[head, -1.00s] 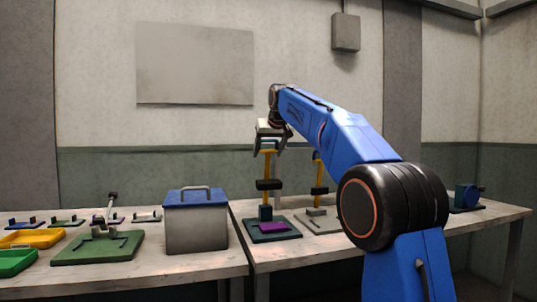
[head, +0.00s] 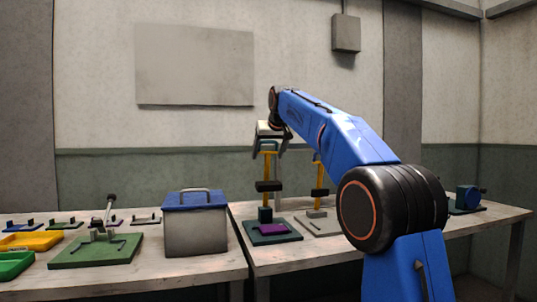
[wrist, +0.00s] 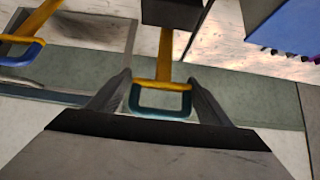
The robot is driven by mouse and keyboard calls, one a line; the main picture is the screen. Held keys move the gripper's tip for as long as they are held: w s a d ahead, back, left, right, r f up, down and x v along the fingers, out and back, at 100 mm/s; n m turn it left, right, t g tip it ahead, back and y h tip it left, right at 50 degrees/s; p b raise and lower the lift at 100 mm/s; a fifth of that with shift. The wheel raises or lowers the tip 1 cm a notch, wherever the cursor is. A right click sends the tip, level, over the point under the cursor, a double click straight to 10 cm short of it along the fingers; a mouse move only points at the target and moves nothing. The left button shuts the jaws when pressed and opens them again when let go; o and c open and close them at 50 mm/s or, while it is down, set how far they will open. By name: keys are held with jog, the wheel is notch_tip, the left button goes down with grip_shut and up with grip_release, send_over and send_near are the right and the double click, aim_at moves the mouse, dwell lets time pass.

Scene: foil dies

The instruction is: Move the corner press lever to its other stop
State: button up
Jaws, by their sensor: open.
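A press with an upright yellow lever (head: 267,168) stands on a dark green base (head: 272,238) with a purple pad. The lever carries a black block and ends in a teal loop handle (wrist: 160,113). My gripper (head: 268,152) is open at the lever's top. In the wrist view its fingers (wrist: 158,78) stand on both sides of the loop, with gaps visible. A second yellow lever (head: 319,176) stands just right, on a grey base; its blue loop handle (wrist: 20,55) shows in the wrist view. No label tells which is the corner press.
A grey box with a blue lid (head: 195,225) stands left of the presses. Farther left are a green-based device with a black-knobbed lever (head: 110,198) and yellow and green trays (head: 30,240). A blue device (head: 467,197) sits at the table's right end.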

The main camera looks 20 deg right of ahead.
jog(key=v, duration=1.7)
jog(key=shift+s+r, duration=0.1)
